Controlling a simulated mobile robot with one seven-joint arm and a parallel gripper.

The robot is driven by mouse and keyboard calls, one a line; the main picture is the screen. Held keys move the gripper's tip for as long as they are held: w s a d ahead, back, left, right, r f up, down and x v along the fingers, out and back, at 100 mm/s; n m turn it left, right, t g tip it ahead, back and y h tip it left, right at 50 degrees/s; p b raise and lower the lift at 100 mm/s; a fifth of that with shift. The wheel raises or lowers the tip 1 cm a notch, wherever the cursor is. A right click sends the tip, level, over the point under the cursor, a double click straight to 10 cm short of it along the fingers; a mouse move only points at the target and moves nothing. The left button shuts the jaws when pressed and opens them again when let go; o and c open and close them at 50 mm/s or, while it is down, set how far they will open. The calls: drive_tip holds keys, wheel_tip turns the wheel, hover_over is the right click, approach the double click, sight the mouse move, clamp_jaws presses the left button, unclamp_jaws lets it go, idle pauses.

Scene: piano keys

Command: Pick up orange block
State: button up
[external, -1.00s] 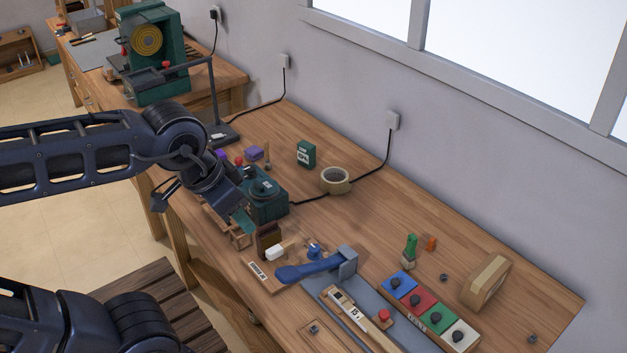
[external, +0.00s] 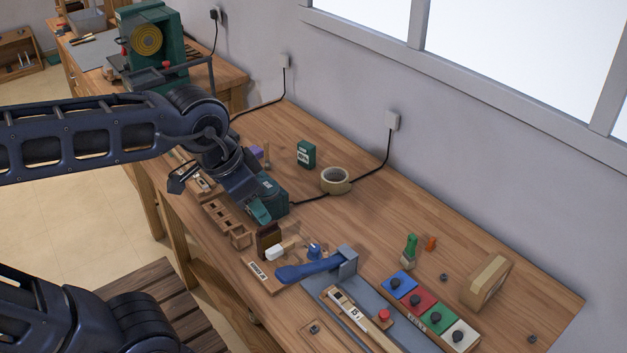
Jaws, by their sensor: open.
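The orange block (external: 431,243) is small and stands on the workbench (external: 460,240) at the right, just right of a green-handled tool (external: 409,250). My gripper (external: 260,213) is over the left part of the bench, well to the left of the orange block and apart from it. The gripper is open, with a teal fingertip showing. The gap between its fingers is hard to make out, and the arm hides part of the dark green box behind it.
A blue lever (external: 315,267), a panel with blue, red, green and white squares (external: 432,310) and a tan rounded block (external: 486,281) surround the orange block's area. A tape roll (external: 336,180) and a green carton (external: 306,153) stand near the wall. Bare wood lies behind the orange block.

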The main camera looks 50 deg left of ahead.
drive_tip(key=w+d+m+g, duration=0.1)
drive_tip(key=w+m, duration=0.4)
drive_tip(key=w, duration=1.1)
drive_tip(key=m+g+h, duration=0.3)
drive_tip(key=m+h, duration=0.1)
drive_tip(key=m, duration=0.7)
hover_over(432, 238)
drive_tip(key=a, duration=0.4)
wheel_tip(432, 238, down, 30)
drive_tip(key=shift+x, duration=5.05)
drive_tip(key=shift+s+d, duration=0.15)
drive_tip(key=shift+s, duration=0.05)
clamp_jaws()
